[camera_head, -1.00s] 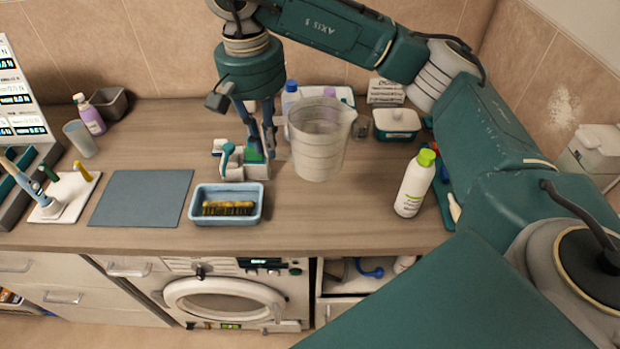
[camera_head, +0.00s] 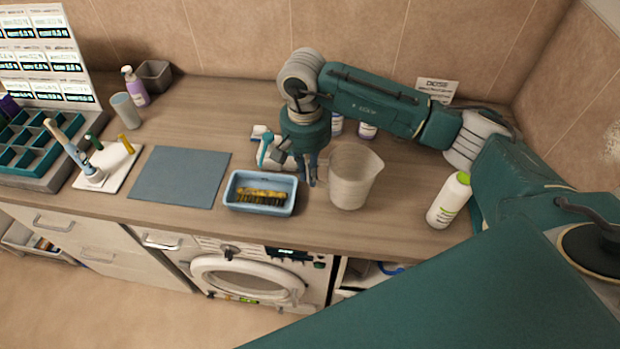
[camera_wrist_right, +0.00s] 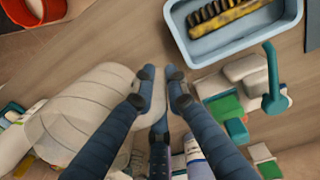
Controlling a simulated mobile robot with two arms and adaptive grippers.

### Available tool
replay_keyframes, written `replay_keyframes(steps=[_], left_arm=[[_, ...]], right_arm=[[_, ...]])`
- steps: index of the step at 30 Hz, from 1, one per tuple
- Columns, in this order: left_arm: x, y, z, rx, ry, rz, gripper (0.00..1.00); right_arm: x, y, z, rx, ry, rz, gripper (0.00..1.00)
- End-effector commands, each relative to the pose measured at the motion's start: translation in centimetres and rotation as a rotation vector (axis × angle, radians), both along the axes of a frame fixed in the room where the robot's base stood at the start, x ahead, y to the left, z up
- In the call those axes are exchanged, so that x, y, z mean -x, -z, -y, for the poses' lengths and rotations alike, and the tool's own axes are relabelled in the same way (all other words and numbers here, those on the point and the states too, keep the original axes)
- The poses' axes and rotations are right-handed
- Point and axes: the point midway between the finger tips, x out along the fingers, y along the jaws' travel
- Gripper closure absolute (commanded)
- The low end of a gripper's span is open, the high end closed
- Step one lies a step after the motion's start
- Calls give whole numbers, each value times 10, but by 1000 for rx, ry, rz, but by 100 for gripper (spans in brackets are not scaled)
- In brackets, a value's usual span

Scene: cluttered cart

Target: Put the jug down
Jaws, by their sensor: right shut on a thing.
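The jug (camera_head: 353,178) is a translucent beige vessel, upright, over the right part of the wooden counter (camera_head: 400,215). My right gripper (camera_head: 309,180) is at its left side, pointing down. In the right wrist view the gripper (camera_wrist_right: 160,78) is shut on the jug (camera_wrist_right: 85,110), which fills the left of that view; the fingers hide the exact spot held. I cannot tell whether the jug's base touches the counter. My left gripper is not in view.
A blue tray (camera_head: 233,194) with a brush stands left of the gripper. A grey-blue mat (camera_head: 180,177) lies farther left. A green-capped white bottle (camera_head: 449,200) stands right of the jug. My forearm hides the back right.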

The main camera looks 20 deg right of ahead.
Motion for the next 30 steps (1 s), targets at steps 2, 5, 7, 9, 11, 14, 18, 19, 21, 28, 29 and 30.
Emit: replay_keyframes(steps=[2,5,7,9,11,14,18,19,21,28,29,30], left_arm=[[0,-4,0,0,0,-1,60],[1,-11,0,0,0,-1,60],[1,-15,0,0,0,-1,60],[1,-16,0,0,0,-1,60],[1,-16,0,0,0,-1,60],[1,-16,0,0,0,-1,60],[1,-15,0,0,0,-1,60],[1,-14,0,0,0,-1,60],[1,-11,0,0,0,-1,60],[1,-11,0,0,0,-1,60],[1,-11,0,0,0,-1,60],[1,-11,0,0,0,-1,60]], right_arm=[[1,7,0,1,0,-3,100],[2,21,0,1,1,-5,100],[1,32,0,1,1,-4,100],[1,39,0,1,1,-3,100],[1,43,0,0,0,-1,100],[0,45,0,1,0,1,100],[0,45,0,1,0,1,100],[0,45,0,1,0,1,100],[0,48,0,1,0,0,100],[0,47,0,1,0,-1,69],[0,47,0,1,0,-1,69],[0,47,0,1,0,-1,69]])
